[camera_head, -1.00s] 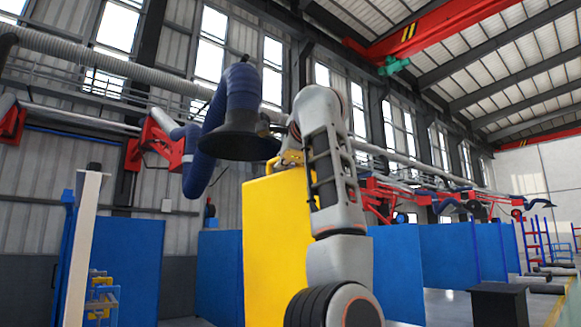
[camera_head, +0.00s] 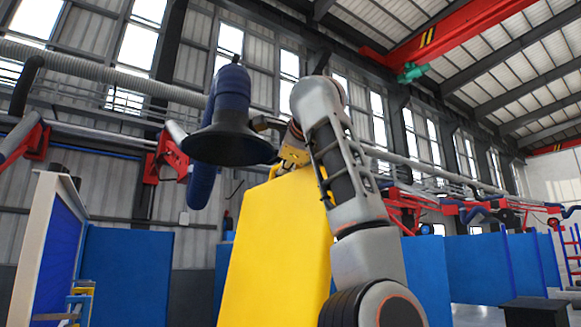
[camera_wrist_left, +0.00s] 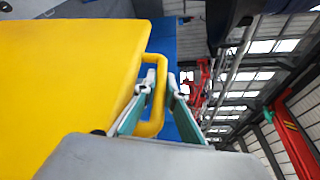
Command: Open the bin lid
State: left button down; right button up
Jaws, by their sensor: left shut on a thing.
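The yellow bin lid (camera_head: 275,240) stands steeply raised in the middle of the head view, leaning slightly, with its broad face toward me. It also fills the left of the left wrist view (camera_wrist_left: 65,75). A yellow loop handle (camera_wrist_left: 158,75) sticks out from its edge there. My left gripper (camera_wrist_left: 152,98) is shut on this handle, with a finger on either side of it. In the head view my left gripper (camera_head: 290,157) is at the lid's top edge, partly hidden by my arm. The bin body cannot be made out. My right gripper is not in view.
A dark blue extraction hood (camera_head: 228,130) hangs close to the left of my wrist. Blue partitions (camera_head: 125,270) stand behind the lid. A white-edged panel (camera_head: 37,240) stands at the left. A dark block (camera_head: 540,312) is low at the right.

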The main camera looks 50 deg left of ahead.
pick_arm(q)
jog(key=shift+d+r, duration=0.1)
jog(key=shift+r, duration=0.1)
jog(key=c, duration=2.4)
grip_release()
jog(key=shift+o, duration=0.2)
jog(key=shift+w+f, duration=0.1)
jog(key=shift+w, duration=0.05)
jog(key=v, duration=1.2)
